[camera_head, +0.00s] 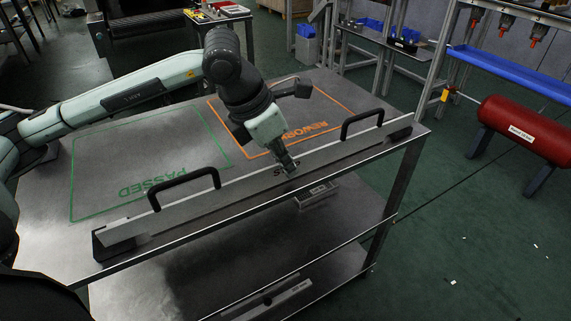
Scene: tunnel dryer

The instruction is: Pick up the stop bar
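The stop bar (244,190) is a long grey bar with two black arched handles. It lies along the near edge of the steel table (50,245), with dark blocks at both ends. The left handle (184,181) and the right handle (361,118) both stand clear of any gripper. My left gripper (288,163) points down at the bar's middle, between the handles. Its fingertips are at or just above the bar; I cannot tell if they touch it. The fingers are small and dark, so their opening is unclear. My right gripper is out of view.
The tabletop has a green PASSED outline (72,190) and an orange REWORK outline (222,122), both empty of parts. A lower shelf (330,255) holds small grey pieces. A red tank (520,128) stands at the right. Green floor is open in front of the table.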

